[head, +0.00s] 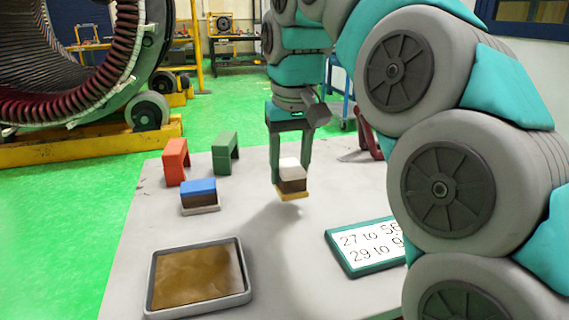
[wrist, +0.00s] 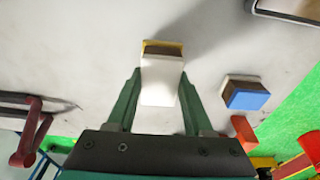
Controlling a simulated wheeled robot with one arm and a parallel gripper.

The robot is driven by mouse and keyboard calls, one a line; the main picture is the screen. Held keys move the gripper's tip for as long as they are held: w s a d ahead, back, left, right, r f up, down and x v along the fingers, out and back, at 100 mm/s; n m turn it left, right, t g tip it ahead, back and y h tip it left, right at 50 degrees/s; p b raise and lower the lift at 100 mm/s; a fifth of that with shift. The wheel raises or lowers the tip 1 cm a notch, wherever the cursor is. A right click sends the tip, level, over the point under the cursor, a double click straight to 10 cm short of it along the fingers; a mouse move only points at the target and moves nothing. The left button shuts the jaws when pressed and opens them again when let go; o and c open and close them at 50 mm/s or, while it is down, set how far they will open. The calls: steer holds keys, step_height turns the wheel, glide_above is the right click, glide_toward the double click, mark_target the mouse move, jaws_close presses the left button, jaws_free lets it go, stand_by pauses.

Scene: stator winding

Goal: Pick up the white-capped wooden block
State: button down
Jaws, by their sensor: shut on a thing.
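The white-capped wooden block (head: 291,178) has a white top, a dark brown body and a yellow base. My gripper (head: 290,180) is shut on it, with a green finger on each side. In the head view the block appears held a little above the table, with a shadow on the surface in front of it. In the wrist view the block (wrist: 161,82) sits between the tips of the two green fingers (wrist: 158,80), its white cap facing the camera.
A blue-capped block (head: 199,195) stands to the left on the grey table (head: 265,255). A brown-filled tray (head: 198,278) lies front left. A teal-framed sign (head: 366,246) lies at right. The table's middle is clear.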

steer(key=s+d, duration=0.1)
steer(key=s, duration=0.2)
steer(key=s+d, duration=0.1)
steer(key=s, duration=0.2)
steer(key=s+d+r+b, duration=0.1)
steer(key=s, duration=0.3)
steer(key=shift+s, duration=0.1)
steer(key=shift+d, duration=0.1)
